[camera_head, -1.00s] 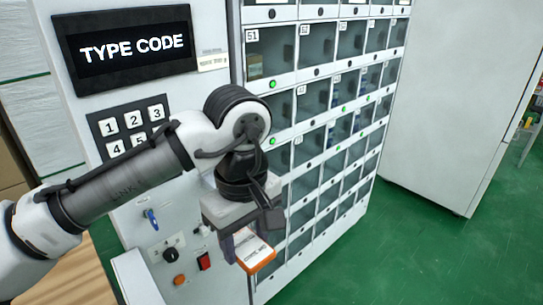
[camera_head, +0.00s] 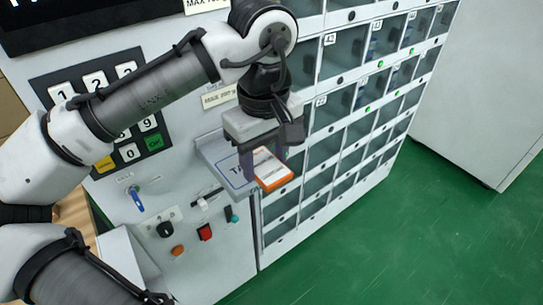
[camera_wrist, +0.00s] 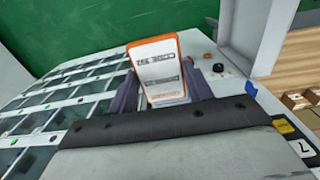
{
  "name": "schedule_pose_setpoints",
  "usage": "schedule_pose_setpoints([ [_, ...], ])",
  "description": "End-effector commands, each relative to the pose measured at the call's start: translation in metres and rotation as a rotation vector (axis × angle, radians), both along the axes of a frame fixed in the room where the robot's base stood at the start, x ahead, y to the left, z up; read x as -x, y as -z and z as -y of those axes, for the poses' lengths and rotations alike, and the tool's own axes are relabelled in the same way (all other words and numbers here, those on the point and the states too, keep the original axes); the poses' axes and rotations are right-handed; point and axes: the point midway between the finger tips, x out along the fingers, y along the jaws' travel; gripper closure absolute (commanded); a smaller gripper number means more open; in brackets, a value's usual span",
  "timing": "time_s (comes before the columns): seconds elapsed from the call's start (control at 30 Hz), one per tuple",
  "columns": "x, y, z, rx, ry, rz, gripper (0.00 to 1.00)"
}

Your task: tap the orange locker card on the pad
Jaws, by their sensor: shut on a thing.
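My gripper (camera_head: 262,162) is shut on the orange locker card (camera_head: 274,171), which has a white printed face and an orange edge. The pad (camera_head: 222,168) is a grey shelf marked "TA…" on the machine's front, partly hidden behind my gripper. The card appears over or just in front of the pad's right part in the head view. I cannot tell whether they touch.
A keypad (camera_head: 128,150) is on the machine's front at left. Below it are a blue key (camera_head: 136,199), a black knob (camera_head: 166,230) and a red switch (camera_head: 205,232). Rows of glass lockers (camera_head: 335,100) fill the right side. Green floor (camera_head: 430,240) is clear.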

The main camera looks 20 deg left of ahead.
Motion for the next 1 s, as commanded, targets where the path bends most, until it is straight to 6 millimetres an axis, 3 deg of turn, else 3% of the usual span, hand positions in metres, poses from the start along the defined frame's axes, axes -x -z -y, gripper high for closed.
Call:
schedule_pose_setpoints([
  [0.73, -0.053, 0.024, -0.069, -0.001, -0.003, -0.001, 0.72],
  [1.0, -0.052, 0.048, -0.067, 0.0, 0.0, 0.0, 0.72],
])
